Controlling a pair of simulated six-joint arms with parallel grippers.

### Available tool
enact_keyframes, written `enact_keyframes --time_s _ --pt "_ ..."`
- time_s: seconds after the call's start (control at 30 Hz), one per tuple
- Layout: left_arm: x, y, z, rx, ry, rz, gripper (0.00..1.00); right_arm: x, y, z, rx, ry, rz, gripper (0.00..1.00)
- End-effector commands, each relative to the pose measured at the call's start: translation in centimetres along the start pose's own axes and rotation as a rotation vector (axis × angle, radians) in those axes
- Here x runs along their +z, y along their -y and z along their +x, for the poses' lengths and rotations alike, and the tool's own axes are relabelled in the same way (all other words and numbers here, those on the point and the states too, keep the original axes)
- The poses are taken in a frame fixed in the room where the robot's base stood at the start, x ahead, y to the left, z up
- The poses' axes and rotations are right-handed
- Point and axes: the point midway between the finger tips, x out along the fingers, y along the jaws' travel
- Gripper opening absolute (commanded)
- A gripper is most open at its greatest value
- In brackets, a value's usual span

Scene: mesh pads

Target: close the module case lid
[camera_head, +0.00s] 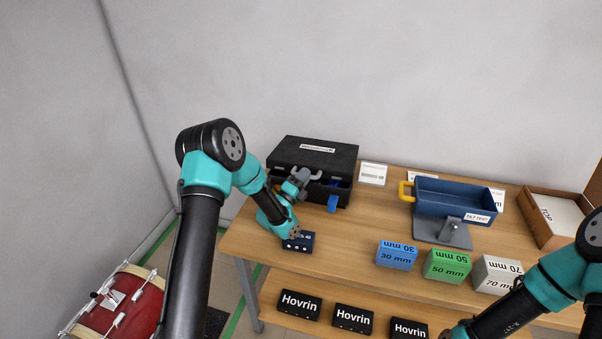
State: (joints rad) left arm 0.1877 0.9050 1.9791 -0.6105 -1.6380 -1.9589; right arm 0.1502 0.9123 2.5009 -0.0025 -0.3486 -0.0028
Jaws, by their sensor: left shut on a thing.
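The black module case (342,194) stands at the back left of the table. Its lid (341,156), with a white label, is tilted over the case, and a dark gap shows below its front edge. My left gripper (303,176) is at the lid's front edge, left of its middle, and appears shut on it; the fingertips are small and partly hidden. A blue part (333,204) shows at the case's front. My right arm comes in from the right, low in view, and its gripper is out of the picture.
Blue (397,256), green (447,266) and grey (497,275) blocks line the front edge. A blue tilting tray (450,200) and an open carton (541,238) stand right. Black Hovrin boxes (353,319) sit on the lower shelf.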

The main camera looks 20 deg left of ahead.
Motion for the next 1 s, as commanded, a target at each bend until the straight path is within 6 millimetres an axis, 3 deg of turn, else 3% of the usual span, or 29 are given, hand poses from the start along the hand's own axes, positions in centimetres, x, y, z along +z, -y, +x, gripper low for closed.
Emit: enact_keyframes --time_s 0.23,0.27,0.5,0.8,1.0 --pt "0.2 -0.1 0.1 0.002 0.002 0.004 0.0 0.0 0.0 0.0 0.0 0.0 0.0 0.43" --pt "0.2 -0.1 0.1 0.002 0.002 0.004 0.19 0.0 0.0 0.0 0.0 0.0 0.0 0.43" --pt "0.1 0.0 0.1 0.001 0.001 0.003 0.41 0.0 0.0 0.0 0.0 0.0 0.0 0.43" --pt "0.1 0.0 -0.1 0.001 0.001 0.001 0.41 0.0 0.0 0.0 0.0 0.0 0.0 0.43" --pt "0.1 -0.1 -1.9 0.002 0.001 0.001 0.41 0.0 0.0 0.0 0.0 0.0 0.0 0.43"
